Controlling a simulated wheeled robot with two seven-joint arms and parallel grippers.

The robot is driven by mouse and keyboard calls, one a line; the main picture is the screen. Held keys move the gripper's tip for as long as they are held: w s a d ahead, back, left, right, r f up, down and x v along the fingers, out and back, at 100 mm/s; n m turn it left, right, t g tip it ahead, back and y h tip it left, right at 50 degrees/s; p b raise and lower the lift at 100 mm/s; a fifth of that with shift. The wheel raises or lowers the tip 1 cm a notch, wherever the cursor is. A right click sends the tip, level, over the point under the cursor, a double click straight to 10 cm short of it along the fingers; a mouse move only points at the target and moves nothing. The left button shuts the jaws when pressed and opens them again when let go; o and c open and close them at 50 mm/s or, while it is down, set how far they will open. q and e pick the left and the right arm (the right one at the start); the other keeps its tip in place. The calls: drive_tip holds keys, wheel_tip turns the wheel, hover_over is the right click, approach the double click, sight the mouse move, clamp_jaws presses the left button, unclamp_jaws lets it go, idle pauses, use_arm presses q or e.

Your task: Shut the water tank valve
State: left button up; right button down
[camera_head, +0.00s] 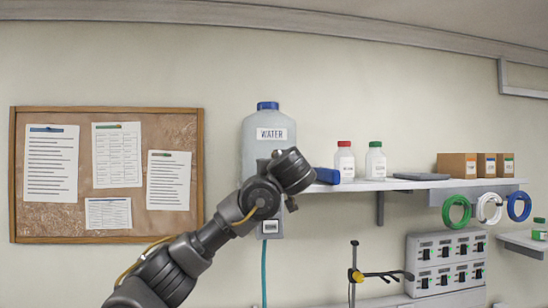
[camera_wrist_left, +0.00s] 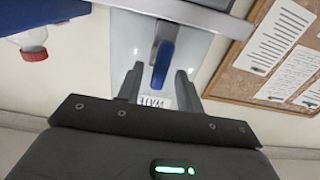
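The white-grey water tank (camera_head: 266,122) with a blue cap and a WATER label stands on the wall in the head view. My left wrist covers its lower part, and the valve is hidden there. In the left wrist view, the picture is upside down and the tank (camera_wrist_left: 130,45) fills the middle. The valve's blue lever (camera_wrist_left: 162,62) hangs from a grey stem. My left gripper (camera_wrist_left: 160,71) is open, with one finger on each side of the lever and gaps visible between. My right gripper is not in view.
A wall shelf (camera_head: 420,184) right of the tank holds a blue object (camera_head: 327,175), bottles and small boxes. A cork notice board (camera_head: 60,220) hangs left. A hose (camera_head: 264,270) runs down below the tank. A stand (camera_head: 354,270) is lower right.

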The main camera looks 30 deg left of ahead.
use_arm(q)
drive_tip(key=shift+w+a, duration=0.25)
drive_tip(key=shift+w, duration=0.25)
